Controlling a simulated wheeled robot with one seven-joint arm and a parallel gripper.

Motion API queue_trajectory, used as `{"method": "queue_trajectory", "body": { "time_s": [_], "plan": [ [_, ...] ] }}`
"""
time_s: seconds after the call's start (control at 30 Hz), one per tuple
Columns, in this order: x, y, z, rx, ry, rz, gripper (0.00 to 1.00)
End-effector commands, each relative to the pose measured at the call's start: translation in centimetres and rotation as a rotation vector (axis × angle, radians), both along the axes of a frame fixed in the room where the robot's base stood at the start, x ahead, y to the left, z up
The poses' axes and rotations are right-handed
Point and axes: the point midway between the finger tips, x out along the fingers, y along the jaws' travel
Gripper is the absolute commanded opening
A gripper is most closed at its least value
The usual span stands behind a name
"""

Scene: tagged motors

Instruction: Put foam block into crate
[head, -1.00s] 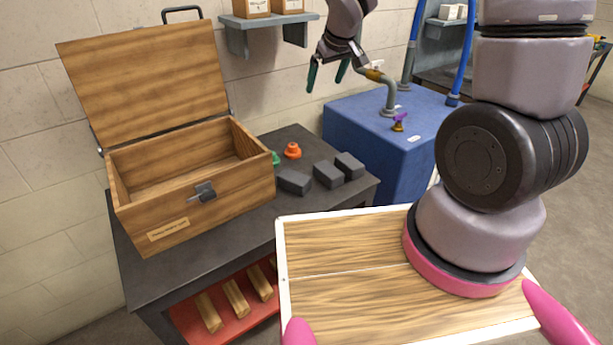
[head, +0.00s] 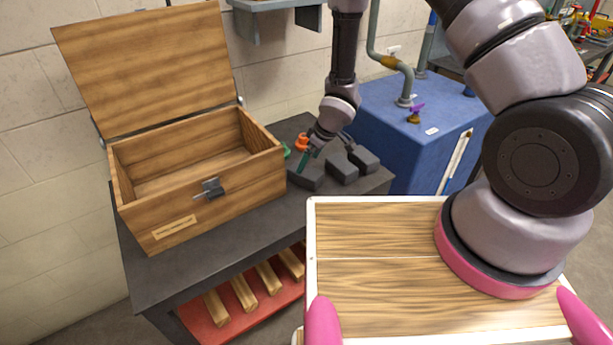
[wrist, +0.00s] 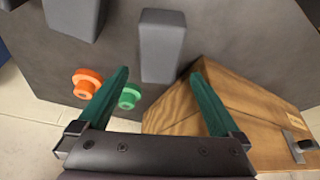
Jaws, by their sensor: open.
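Three dark grey blocks that look like foam lie in a row on the dark table. The left one (head: 308,181) is nearest the wooden crate (head: 240,185), which stands with its lid up and looks empty inside. The middle block (head: 342,169) and right block (head: 365,159) lie beside it. My gripper (head: 322,160) is open and empty, low over the left block in the head view. In the wrist view, that block (wrist: 162,42) lies ahead of the gap between the green fingertips (wrist: 160,74). I cannot tell the exact height gap. The crate (wrist: 185,110) shows behind the right finger.
An orange knob (head: 301,141) and a green knob (head: 286,151) stand behind the left block, near the crate. A blue cabinet (head: 385,130) stands right of the table (head: 190,258). A red lower shelf (head: 228,322) holds wooden bars.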

Motion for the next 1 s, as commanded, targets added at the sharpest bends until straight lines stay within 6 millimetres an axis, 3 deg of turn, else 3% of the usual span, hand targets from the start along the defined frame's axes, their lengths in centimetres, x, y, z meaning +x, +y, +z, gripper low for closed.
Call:
{"method": "queue_trajectory", "body": {
  "time_s": [0.5, 1.0],
  "plan": [
    [1.0, 1.1, -5.5, -0.001, 0.000, 0.000, 1.00],
    [1.1, 1.2, -5.9, 0.000, 0.000, -0.001, 1.00]
  ]
}}
